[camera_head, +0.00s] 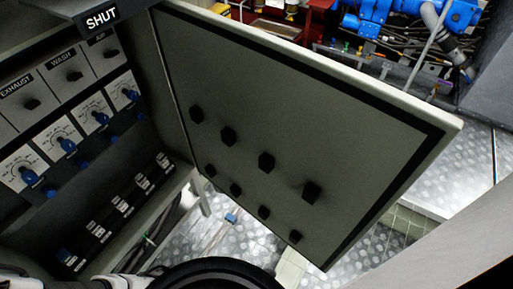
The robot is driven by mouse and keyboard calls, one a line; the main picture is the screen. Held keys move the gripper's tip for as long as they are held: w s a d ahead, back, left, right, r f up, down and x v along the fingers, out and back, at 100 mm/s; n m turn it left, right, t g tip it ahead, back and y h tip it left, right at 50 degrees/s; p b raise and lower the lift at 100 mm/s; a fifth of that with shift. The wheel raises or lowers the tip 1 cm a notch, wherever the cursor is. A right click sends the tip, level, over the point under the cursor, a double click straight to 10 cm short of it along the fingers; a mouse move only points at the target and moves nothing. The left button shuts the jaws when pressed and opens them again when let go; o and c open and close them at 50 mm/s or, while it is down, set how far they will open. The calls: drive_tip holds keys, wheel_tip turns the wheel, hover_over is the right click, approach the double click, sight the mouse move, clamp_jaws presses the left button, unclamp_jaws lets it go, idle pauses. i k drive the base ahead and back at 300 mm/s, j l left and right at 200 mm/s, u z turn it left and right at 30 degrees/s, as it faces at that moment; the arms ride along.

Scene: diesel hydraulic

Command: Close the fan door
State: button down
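The fan door (280,110) is a large grey-beige panel with a dark seal along its edge and several black knobs on its face. It stands open, swung out to the right of the control cabinet (85,190). Its hinge side is at the cabinet's right edge, and its free edge is at the right. The cabinet's inside is exposed, with several dials, blue knobs and switches. My gripper is not visible. Pale parts at the bottom left look like my arm, cut off by the frame edge. Nothing visible touches the door.
A black sign reading "SHUT" (101,19) is at the top left. Blue machinery (410,15) and a red frame (290,20) stand behind the door. Metal tread-plate floor (465,175) shows at right and below. A round black object (215,275) is at the bottom; I cannot tell what it is.

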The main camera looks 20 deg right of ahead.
sight(316, 149)
drive_tip(key=k+l+u, duration=0.1)
drive_tip(key=k, duration=0.25)
drive_tip(key=k+l+u, duration=0.1)
drive_tip(key=k, duration=0.2)
drive_tip(key=k+l+u, duration=0.15)
drive_tip(key=l, duration=0.25)
drive_tip(key=k+l+u, duration=0.2)
drive_tip(key=k+l, duration=0.15)
drive_tip(key=l+u, duration=0.15)
drive_tip(key=l, duration=0.4)
drive_tip(key=k+l+u, duration=0.15)
drive_tip(key=l, duration=0.35)
drive_tip(key=i+l+u, duration=0.15)
drive_tip(key=l, duration=0.55)
drive_tip(key=l+u, duration=0.15)
drive_tip(key=l, duration=0.5)
